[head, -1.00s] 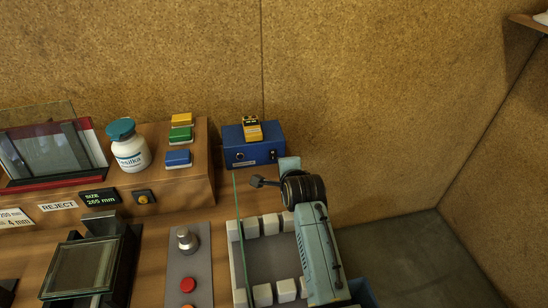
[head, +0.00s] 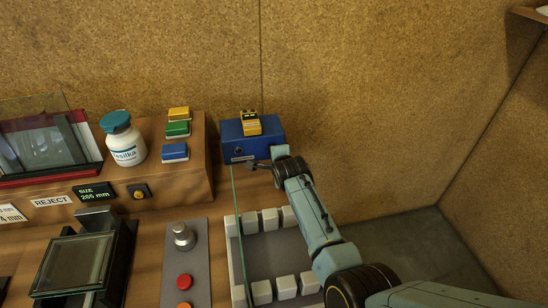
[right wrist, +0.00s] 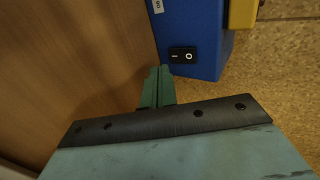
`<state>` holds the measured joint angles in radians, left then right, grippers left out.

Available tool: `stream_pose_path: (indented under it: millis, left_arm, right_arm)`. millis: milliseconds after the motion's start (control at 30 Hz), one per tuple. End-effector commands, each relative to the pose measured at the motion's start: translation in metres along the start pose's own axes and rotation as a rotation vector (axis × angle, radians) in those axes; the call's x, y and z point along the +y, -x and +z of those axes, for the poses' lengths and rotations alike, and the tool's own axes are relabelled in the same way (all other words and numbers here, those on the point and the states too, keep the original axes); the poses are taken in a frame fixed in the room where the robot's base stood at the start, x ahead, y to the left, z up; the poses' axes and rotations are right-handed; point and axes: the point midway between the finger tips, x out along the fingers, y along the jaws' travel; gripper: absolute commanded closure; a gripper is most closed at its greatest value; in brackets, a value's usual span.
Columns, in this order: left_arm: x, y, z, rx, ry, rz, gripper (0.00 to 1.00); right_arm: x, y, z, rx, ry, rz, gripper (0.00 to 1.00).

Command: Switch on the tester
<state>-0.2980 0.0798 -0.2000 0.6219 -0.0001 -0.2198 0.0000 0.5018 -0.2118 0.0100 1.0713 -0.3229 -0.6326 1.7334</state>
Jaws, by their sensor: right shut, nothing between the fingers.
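The tester is a blue box (head: 236,148) at the back of the bench, with a yellow device (head: 251,125) on top. In the right wrist view the blue box (right wrist: 203,25) shows a black rocker switch (right wrist: 182,55) with white marks on its face. I cannot tell which side of the rocker is pressed. My right gripper (head: 252,166) is shut and empty, close in front of the box. In the right wrist view its fingertips (right wrist: 159,73) are just beside the switch; contact cannot be made out. My left gripper is not in view.
A rack (head: 233,262) with white blocks and an upright glass pane (head: 239,235) stands below my right arm. A wooden shelf (head: 190,190) with a white bottle (head: 124,145) and coloured blocks is at left. A grey panel (head: 185,255) carries a knob and buttons.

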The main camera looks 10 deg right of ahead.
Motion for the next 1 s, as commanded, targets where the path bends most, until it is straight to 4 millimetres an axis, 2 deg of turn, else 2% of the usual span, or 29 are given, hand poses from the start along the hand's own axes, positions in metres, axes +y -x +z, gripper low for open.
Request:
stream_pose_path:
  millis: [300,800,967,1000]
  left_arm:
    - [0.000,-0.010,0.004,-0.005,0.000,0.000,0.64]
    - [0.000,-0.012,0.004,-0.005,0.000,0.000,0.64]
    - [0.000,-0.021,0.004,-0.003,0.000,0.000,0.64]
    - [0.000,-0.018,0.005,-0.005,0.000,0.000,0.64]
  right_arm:
    - [-0.015,-0.025,0.000,0.000,0.001,-0.003,1.00]
    - [-0.018,-0.029,0.000,0.000,0.000,-0.003,1.00]
    - [-0.019,-0.035,-0.007,0.009,-0.005,-0.013,1.00]
    - [-0.019,-0.033,-0.006,0.007,-0.004,-0.011,1.00]
